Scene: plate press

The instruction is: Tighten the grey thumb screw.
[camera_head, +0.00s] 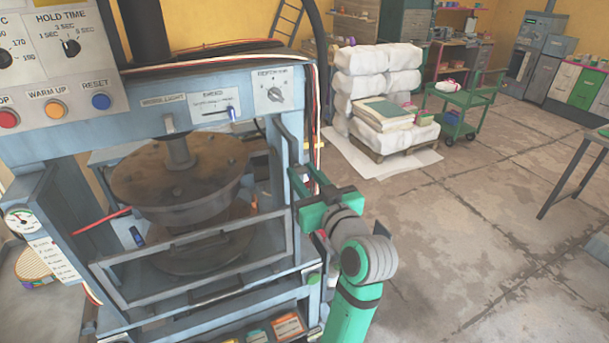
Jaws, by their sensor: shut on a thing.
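The blue-grey press (140,125) fills the left side of the head view. My green gripper (308,190) is at the outer side of the press's right front post, beside the right end of its guard frame (190,290). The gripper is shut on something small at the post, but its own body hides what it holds. I cannot pick out the grey thumb screw for certain; it may be hidden at the jaws. A round plate (180,175) sits inside the press above a lower one (195,245).
A grey knob (274,94) and a blue-handled slider (230,113) are on the press's upper beam. Cables run down the right post near my gripper. White sacks (375,70) on a pallet and a green cart (460,100) stand behind.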

